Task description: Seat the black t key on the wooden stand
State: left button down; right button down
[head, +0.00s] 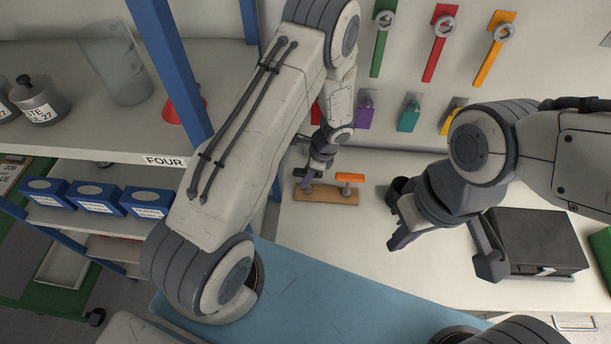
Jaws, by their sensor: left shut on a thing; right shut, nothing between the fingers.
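The wooden stand (327,194) is a small brown block on the white worktop, near the middle of the head view. An orange t key (349,178) stands upright on its right part. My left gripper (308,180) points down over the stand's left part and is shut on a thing. That thing is mostly hidden by the fingers, and I cannot clearly make out the black t key or whether it touches the stand. My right gripper (402,240) is shut and empty above the worktop, to the right of the stand.
A dark grey box (538,240) lies at the right of the worktop, and a dark cup (399,188) stands behind my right gripper. Coloured wrenches (440,43) hang on the back wall. A blue shelf post (172,65) rises at the left. Bare worktop (335,240) lies before the stand.

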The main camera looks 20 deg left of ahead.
pick_arm(q)
jog(key=shift+f, duration=0.2)
dwell(0.4)
dwell(0.3)
jog(key=c, duration=0.5)
grip_release()
jog(key=shift+c, duration=0.2)
jog(key=b+v, duration=0.2)
jog(key=v, duration=0.7)
jog(key=shift+d+r+b, duration=0.1)
jog(key=shift+d+b, duration=0.05)
jog(key=shift+b, duration=0.2)
jog(key=shift+d+r, duration=0.15)
jog(key=shift+r, duration=0.45)
